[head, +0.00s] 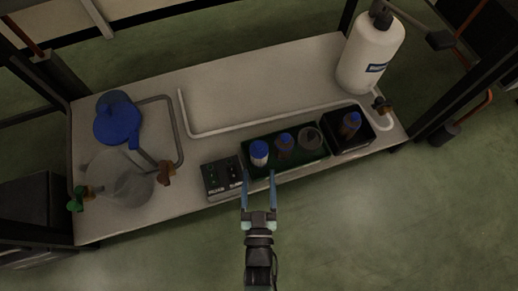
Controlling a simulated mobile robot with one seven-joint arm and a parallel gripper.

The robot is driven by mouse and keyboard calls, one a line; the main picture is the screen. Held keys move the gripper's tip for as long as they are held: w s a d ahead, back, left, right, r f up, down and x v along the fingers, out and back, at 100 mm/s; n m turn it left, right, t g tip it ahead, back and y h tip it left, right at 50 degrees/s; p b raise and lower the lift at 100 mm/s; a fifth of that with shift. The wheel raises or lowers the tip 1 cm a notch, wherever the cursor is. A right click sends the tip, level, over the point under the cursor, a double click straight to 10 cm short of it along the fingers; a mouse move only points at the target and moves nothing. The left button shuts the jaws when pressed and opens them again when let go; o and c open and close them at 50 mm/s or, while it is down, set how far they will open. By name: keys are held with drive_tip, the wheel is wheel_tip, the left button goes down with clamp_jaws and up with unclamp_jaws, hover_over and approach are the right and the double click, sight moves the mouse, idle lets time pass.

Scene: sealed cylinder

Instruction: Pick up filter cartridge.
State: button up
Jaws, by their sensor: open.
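A small white cylinder with a blue top (259,155) stands at the left end of a dark green tray (307,167). Beside it in the tray is a darker brown cylinder with a blue top (284,146). A round grey piece (309,137) sits at the tray's right end. Another brown, blue-topped cylinder (350,126) stands in a black box (354,147) to the right. I cannot tell for certain which is the filter cartridge. My gripper (259,176) is open and empty at the table's front edge. Its two fingers point toward the white cylinder, which shows just beyond the fingertips.
A blue funnel (117,124) and a clear vessel (121,179) stand at the left. A large white bottle (369,50) is at the back right. A bent white tube (250,127) crosses the table; space behind it is clear.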

sight(259, 151)
drive_tip(key=w+b, duration=0.1)
drive_tip(key=w, duration=0.3)
drive_tip(key=shift+w+f, duration=0.1)
drive_tip(key=shift+w, duration=0.25)
drive_tip(key=w+b, duration=0.2)
drive_tip(key=w, duration=0.1)
drive_tip(key=w+b, duration=0.1)
drive_tip(key=b, duration=0.1)
drive_tip(key=shift+w+f, duration=0.3)
drive_tip(key=shift+f, duration=0.05)
drive_tip(key=shift+w+r, duration=0.1)
drive_tip(key=shift+w, duration=0.3)
clamp_jaws()
idle(0.3)
